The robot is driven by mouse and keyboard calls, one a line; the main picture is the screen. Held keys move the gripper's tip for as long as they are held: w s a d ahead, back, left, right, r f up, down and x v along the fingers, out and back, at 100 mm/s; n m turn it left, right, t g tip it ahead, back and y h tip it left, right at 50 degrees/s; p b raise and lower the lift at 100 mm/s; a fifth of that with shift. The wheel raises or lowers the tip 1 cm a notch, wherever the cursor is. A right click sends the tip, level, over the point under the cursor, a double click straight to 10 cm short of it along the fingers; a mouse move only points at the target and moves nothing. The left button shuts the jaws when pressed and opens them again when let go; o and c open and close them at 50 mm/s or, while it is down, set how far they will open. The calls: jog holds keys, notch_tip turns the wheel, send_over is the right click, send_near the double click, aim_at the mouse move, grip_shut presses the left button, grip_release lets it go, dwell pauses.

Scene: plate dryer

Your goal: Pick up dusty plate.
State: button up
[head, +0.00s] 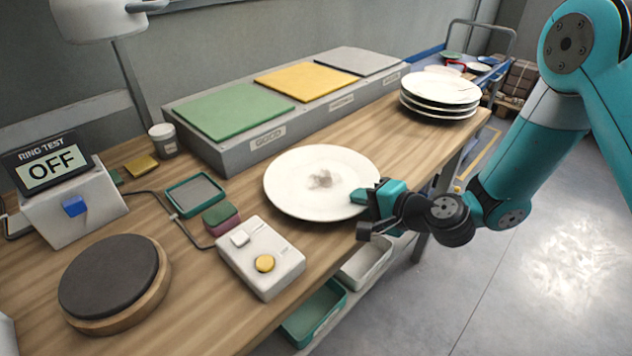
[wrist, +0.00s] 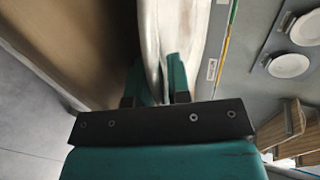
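The dusty plate (head: 290,185) is round and white with a grey smudge in its middle. In the head view it is at the front edge of the wooden table. My gripper (head: 368,197) is at its right rim, one finger above the rim. In the wrist view the plate (wrist: 150,40) is seen nearly edge-on, its rim between the two teal fingers (wrist: 158,85). The fingers look shut on the rim, with no clear gap. I cannot tell whether the plate touches the table.
A stack of white plates (head: 440,92) stands at the far right of the table. Behind is a grey stand with green (head: 232,108), yellow (head: 305,80) and grey pads. A white button box (head: 260,257), a round dark pad (head: 108,277) and an "OFF" display (head: 52,165) are to the left.

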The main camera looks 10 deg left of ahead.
grip_shut()
jog(key=shift+r, duration=0.1)
